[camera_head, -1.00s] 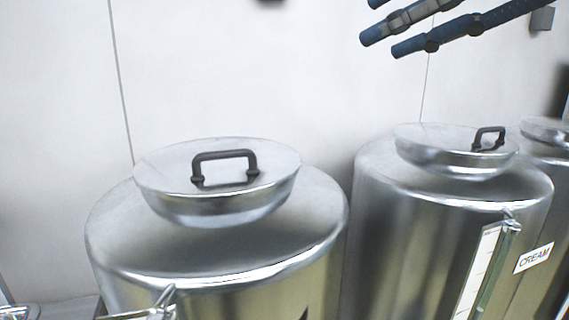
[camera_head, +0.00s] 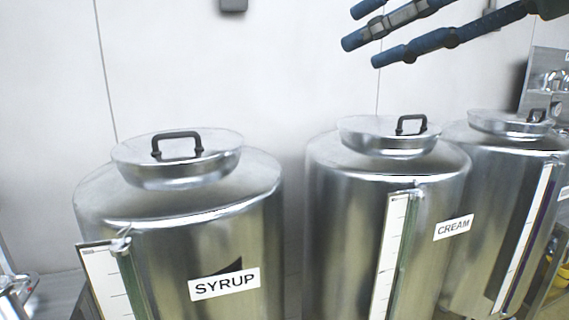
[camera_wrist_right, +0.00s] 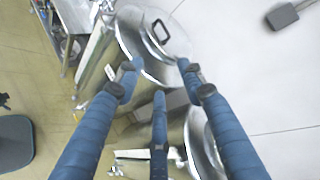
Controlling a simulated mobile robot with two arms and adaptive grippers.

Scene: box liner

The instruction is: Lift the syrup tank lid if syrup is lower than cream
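The syrup tank (camera_head: 190,225), steel with a SYRUP label (camera_head: 225,283), stands at left in the head view. Its round lid (camera_head: 178,165) with a black handle (camera_head: 177,146) sits closed on top. Its level gauge (camera_head: 105,280) is at the tank's left front; the fill level cannot be read. The cream tank (camera_head: 335,215) stands to its right, with its lid on and its own gauge (camera_head: 392,255), level unclear. My right gripper (camera_head: 362,40) is open and empty, its blue fingers spread in the air above the tanks; it also shows in the wrist view (camera_wrist_right: 158,85). My left gripper is out of view.
A third lidded tank (camera_head: 490,190) with a dark-filled gauge stands at right, near metal equipment (camera_head: 550,80). A plain white wall is behind the tanks. In the wrist view, a lidded tank (camera_wrist_right: 150,55) lies beyond the fingers.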

